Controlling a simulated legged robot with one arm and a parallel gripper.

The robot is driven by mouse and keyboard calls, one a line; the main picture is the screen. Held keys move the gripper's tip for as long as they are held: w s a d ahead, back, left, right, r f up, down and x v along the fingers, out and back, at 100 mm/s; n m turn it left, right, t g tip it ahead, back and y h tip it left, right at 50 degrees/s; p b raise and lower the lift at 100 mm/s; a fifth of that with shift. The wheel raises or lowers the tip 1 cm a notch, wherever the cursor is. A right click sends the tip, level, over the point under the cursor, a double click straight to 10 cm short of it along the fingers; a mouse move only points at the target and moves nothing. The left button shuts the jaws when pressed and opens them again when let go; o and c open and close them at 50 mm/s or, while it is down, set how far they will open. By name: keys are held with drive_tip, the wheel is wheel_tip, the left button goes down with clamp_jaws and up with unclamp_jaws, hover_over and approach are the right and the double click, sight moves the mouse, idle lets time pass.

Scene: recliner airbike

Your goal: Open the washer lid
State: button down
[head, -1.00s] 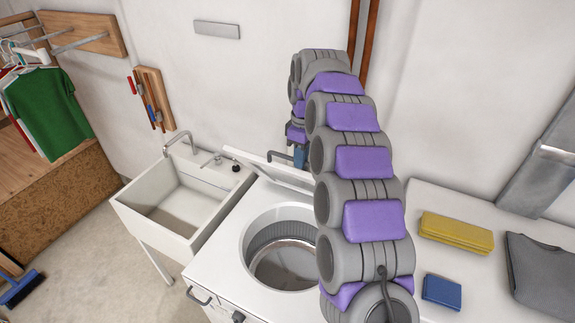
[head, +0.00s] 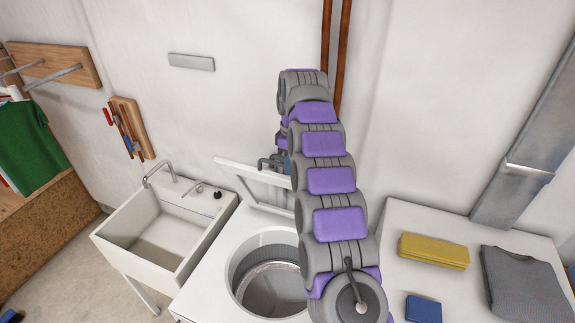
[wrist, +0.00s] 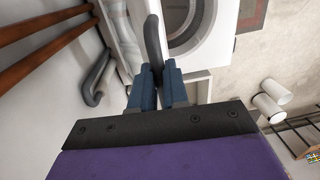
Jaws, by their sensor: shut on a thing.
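The white washer (head: 207,273) stands in the middle of the head view, its round drum opening uncovered. Its lid (head: 248,182) is raised and tilted up at the back of the washer. My gripper (wrist: 162,75) is at the lid's upper edge. In the wrist view its blue fingers are shut on a dark grey curved bar, apparently the lid handle (wrist: 153,40). In the head view my arm hides the right part of the lid and most of the gripper. The wrist view also shows the washer's round opening (wrist: 192,22).
A white sink (head: 140,215) with a tap stands left of the washer. On the right, a white counter holds a yellow folded cloth (head: 433,250), a blue item (head: 423,308) and a grey garment (head: 520,285). Brown pipes (head: 336,60) run up the wall behind my arm.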

drive_tip(key=shift+d+f, duration=0.25)
drive_tip(key=c, duration=1.5)
unclamp_jaws()
drive_tip(key=shift+w+f, duration=0.1)
drive_tip(key=shift+w, duration=0.05)
drive_tip(key=o, duration=0.4)
drive_tip(key=shift+w+d, duration=0.2)
drive_tip(key=shift+w, duration=0.1)
drive_tip(key=shift+s+a+r, duration=0.1)
drive_tip(key=shift+a+r, duration=0.1)
drive_tip(key=shift+r, duration=0.15)
drive_tip(key=shift+r+p, duration=0.3)
drive_tip(key=shift+p, duration=0.1)
drive_tip(key=r+p, duration=0.4)
drive_tip(key=w+r+p, duration=0.1)
drive_tip(key=r+p, duration=0.1)
drive_tip(key=p, duration=0.1)
drive_tip(key=shift+d+r, duration=0.15)
drive_tip(key=shift+d, duration=0.1)
drive_tip(key=shift+a, duration=0.1)
drive_tip(key=shift+s, duration=0.1)
